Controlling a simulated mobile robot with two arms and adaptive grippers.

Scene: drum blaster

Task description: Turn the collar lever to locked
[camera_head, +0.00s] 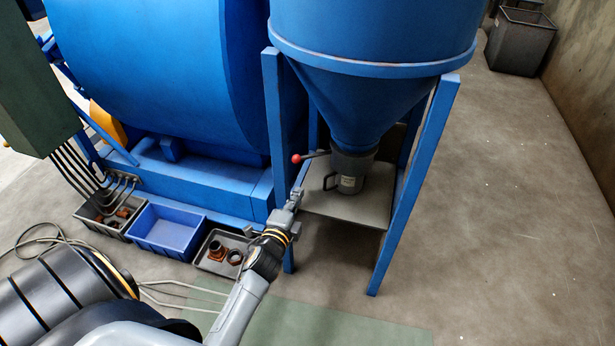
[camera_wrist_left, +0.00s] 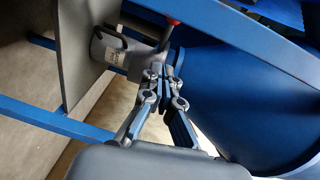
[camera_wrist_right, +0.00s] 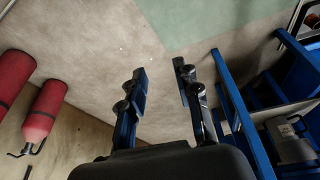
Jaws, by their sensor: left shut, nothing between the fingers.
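The collar lever (camera_head: 314,155) is a thin rod with a red knob (camera_head: 296,158). It sticks out to the left from the grey collar (camera_head: 352,163) under the blue hopper. The red knob also shows in the left wrist view (camera_wrist_left: 173,20). My left gripper (camera_head: 295,197) is shut and empty, in front of and below the knob. In the left wrist view its fingertips (camera_wrist_left: 167,72) appear just below the lever rod, close to the collar; I cannot tell whether they touch. My right gripper (camera_wrist_right: 162,80) is open and empty, away from the lever.
A labelled grey can (camera_head: 349,184) with a handle sits under the collar on a grey shelf (camera_head: 345,212). Blue frame legs (camera_head: 414,185) surround it. A blue bin (camera_head: 168,228) and a grey tray (camera_head: 212,265) stand left. Red cylinders (camera_wrist_right: 45,110) lie near my right gripper.

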